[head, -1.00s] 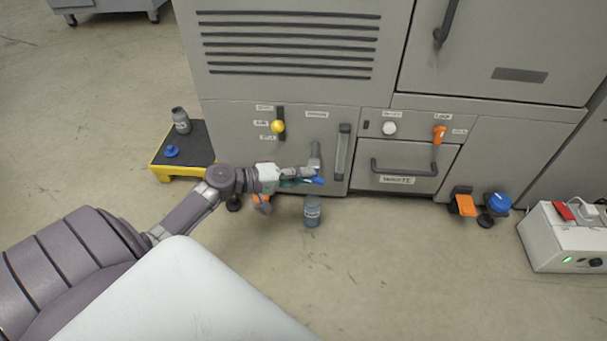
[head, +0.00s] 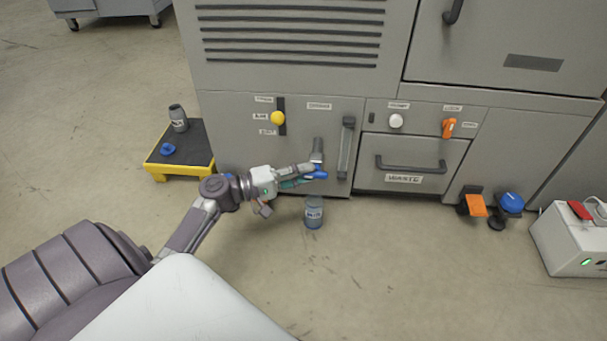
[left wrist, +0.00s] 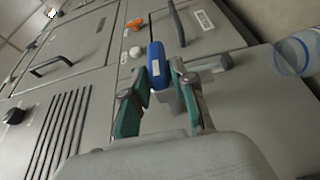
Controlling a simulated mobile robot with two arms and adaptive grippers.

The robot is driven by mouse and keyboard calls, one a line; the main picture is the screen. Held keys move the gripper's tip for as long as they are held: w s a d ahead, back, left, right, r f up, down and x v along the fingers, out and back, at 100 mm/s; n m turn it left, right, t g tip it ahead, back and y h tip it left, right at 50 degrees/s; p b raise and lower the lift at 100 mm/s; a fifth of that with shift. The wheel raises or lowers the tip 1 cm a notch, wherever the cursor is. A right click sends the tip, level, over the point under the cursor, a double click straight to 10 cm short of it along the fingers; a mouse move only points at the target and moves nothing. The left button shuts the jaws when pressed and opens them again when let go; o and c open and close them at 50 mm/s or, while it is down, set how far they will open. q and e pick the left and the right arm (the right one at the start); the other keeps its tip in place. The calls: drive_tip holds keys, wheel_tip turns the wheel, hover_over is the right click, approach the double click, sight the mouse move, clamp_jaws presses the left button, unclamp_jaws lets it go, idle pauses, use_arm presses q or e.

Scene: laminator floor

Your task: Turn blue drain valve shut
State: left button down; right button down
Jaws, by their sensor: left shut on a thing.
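The blue drain valve handle (head: 317,174) sits at the lower end of a grey pipe (head: 317,150) on the lower left panel of the machine. It lies roughly crosswise to the pipe in the head view. My left gripper (head: 303,177) reaches it from the left and is shut on it. In the left wrist view the blue handle (left wrist: 157,64) stands between the teal-padded fingers of my left gripper (left wrist: 158,80). The fingers hide part of the valve body. My right gripper is not in view.
A vertical gauge (head: 346,148) is right of the pipe. A yellow-edged step (head: 184,172) with a bottle and blue cap stands left. Orange and blue pedals (head: 476,205) are at right.

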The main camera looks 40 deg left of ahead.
use_arm(q)
drive_tip(key=c, duration=0.9)
unclamp_jaws()
drive_tip(key=shift+w, duration=0.1)
drive_tip(key=shift+c, duration=0.2)
drive_tip(key=shift+s+a, duration=0.1)
drive_tip(key=shift+s, duration=0.15)
drive_tip(key=v, duration=1.1)
drive_tip(key=shift+s+a, duration=0.2)
